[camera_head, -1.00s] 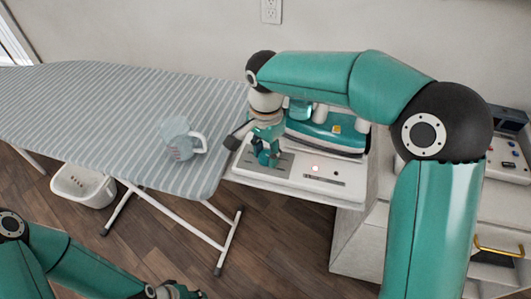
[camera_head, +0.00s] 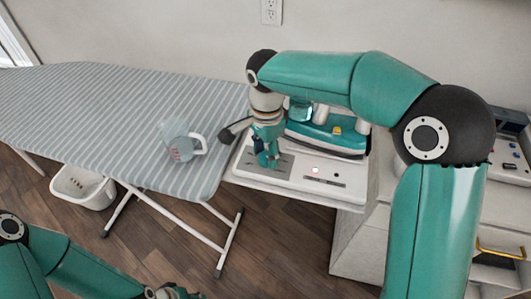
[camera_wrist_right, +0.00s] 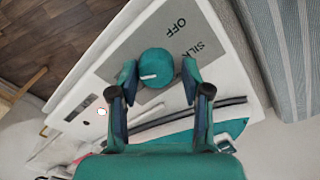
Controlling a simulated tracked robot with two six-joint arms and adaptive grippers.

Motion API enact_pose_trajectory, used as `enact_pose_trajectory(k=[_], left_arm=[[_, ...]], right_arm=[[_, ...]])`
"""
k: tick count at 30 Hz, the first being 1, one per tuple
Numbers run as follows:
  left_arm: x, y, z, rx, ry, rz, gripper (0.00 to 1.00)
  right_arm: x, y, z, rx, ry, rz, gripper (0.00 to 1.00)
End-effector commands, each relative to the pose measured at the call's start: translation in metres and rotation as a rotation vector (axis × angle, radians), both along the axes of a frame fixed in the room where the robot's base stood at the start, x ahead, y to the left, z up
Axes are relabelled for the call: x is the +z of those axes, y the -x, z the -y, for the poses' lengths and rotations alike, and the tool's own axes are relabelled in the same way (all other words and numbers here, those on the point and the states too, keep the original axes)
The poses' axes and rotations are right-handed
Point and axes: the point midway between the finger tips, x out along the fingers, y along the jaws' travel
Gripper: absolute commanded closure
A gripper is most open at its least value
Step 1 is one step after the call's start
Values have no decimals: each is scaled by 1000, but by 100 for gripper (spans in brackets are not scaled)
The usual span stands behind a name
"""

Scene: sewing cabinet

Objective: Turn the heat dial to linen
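The heat dial (camera_wrist_right: 156,63) is a round teal knob with a short white mark, on a grey plate (camera_wrist_right: 187,52) of the white iron station. The mark lies toward the left in the right wrist view. The words OFF and SILK show on the plate to its right; I cannot read a linen label. My right gripper (camera_head: 268,161) is over the plate, and its fingers (camera_wrist_right: 159,79) stand open on both sides of the dial; a gap shows at the right finger, and contact at the left is unclear. My left gripper (camera_head: 178,292) is partly cut off at the bottom edge.
A teal iron (camera_head: 325,133) rests on the station (camera_head: 300,190) behind the dial. A red light (camera_head: 315,169) glows on the station front. A clear jug (camera_head: 183,143) stands on the striped ironing board (camera_head: 95,110) to the left. A white basket (camera_head: 84,188) is below.

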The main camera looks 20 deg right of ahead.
Motion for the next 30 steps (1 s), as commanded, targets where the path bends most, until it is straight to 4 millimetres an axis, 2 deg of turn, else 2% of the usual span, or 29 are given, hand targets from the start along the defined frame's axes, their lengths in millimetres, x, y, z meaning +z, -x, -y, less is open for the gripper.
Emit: enact_pose_trajectory(k=[2,14,20,30], left_arm=[[0,0,0,0,0,0,65],[0,0,0,0,0,0,65],[0,0,0,0,0,0,65],[0,0,0,0,0,0,65]], right_arm=[[-1,1,0,1,0,-3,37],[2,2,-1,2,1,-10,37],[28,2,-1,2,0,-6,37],[94,1,-1,2,-1,-7,37]])
